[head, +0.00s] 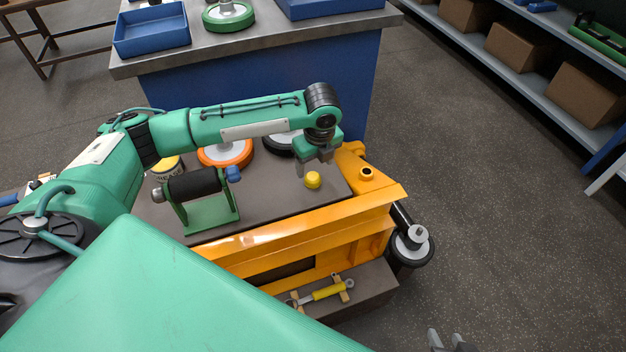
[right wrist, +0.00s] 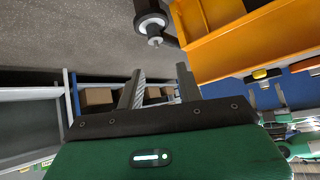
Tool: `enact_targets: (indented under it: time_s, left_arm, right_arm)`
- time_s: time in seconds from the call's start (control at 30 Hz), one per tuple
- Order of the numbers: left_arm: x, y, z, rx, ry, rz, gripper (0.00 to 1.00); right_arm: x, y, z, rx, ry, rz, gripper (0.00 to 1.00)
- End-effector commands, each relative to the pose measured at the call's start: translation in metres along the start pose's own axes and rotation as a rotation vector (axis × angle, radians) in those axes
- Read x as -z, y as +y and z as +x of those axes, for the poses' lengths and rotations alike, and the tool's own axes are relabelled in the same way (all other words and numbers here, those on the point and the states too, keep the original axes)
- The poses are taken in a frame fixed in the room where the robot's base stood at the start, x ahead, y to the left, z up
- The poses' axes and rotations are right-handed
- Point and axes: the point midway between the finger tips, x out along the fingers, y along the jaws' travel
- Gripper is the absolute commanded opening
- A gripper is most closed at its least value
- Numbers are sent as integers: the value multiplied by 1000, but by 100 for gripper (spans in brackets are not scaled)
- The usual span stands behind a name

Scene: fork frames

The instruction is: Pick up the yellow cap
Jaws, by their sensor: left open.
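The small yellow cap (head: 313,180) sits on the dark top of the orange-framed cart (head: 290,228), near its right end. My left gripper (head: 317,165) is just above and behind the cap in the head view, pointing down with its fingers apart. I cannot tell whether a finger touches the cap. My right gripper (head: 452,343) shows only at the bottom edge of the head view, away from the cart. In the right wrist view the right gripper (right wrist: 159,88) has its fingers wide apart with nothing between them.
A green stand with a black roller (head: 200,190), an orange-rimmed wheel (head: 225,153) and a can (head: 167,170) share the cart top. A yellow cylinder tool (head: 328,291) lies on the lower shelf. A blue bench (head: 260,85) stands behind.

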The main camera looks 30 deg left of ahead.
Motion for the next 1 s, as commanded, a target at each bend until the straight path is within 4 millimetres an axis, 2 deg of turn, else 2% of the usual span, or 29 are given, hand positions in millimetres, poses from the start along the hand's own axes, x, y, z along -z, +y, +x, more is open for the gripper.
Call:
enact_targets:
  time_s: [0.5, 0.8, 0.87, 1.0]
  left_arm:
    - [0, 2, 50, 0, 0, 1, 66]
    - [0, 2, 53, 1, 0, 1, 66]
    - [0, 2, 53, 1, 0, 1, 58]
    - [0, 2, 53, 1, 0, 1, 30]
  right_arm:
    - [11, -25, 16, 65, 200, 4, 36]
    - [13, -27, 15, 70, 217, 5, 36]
    - [13, -27, 15, 70, 217, 5, 36]
    - [13, -27, 15, 69, 216, 5, 36]
